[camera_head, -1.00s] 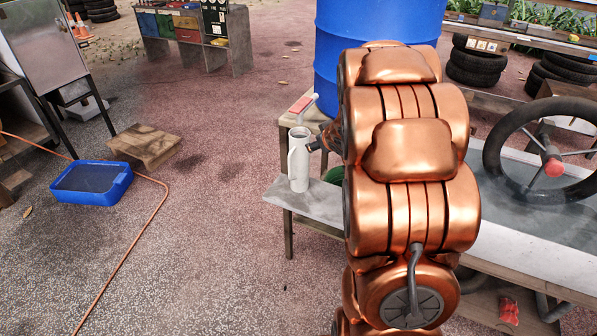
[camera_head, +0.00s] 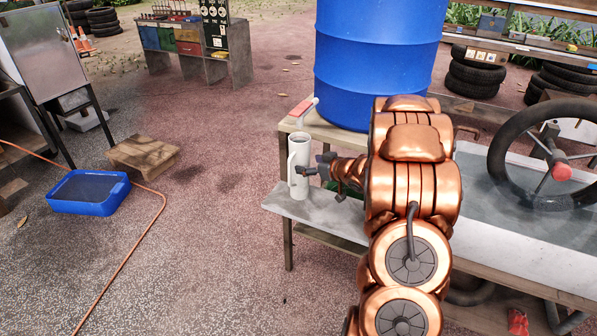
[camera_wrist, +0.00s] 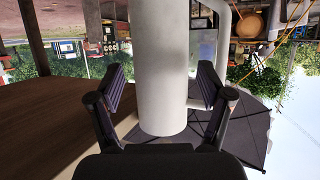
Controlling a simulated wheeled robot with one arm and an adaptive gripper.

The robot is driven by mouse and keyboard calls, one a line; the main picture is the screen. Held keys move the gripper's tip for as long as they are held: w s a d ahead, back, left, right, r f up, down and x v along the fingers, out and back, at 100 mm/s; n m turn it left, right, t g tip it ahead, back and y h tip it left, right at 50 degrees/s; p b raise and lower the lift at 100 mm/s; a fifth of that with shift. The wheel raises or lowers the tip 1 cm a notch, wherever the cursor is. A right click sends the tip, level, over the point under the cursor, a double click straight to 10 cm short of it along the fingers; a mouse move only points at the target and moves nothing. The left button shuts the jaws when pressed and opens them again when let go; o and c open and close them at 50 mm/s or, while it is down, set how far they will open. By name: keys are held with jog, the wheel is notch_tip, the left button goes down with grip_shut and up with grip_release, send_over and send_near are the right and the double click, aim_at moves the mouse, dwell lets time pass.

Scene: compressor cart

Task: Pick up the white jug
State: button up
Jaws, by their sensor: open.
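The white jug (camera_head: 299,168) stands upright on the grey corner of a low bench (camera_head: 320,209), with its handle on the left side in the head view. My gripper (camera_head: 309,168) is at the jug's right side, at about mid-height. In the wrist view, the white jug (camera_wrist: 161,75) fills the middle, and its handle (camera_wrist: 222,50) shows on the right. My gripper's two fingers (camera_wrist: 160,98) are open, one on each side of the jug body. I cannot tell whether either finger touches it.
A large blue barrel (camera_head: 375,65) stands behind the jug. A red-topped thing with a white spout (camera_head: 303,108) is just behind it. A blue tray (camera_head: 88,192) is on the floor at left.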

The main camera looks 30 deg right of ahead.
jog(key=shift+x, duration=2.65)
jog(key=shift+c, duration=0.4)
grip_shut()
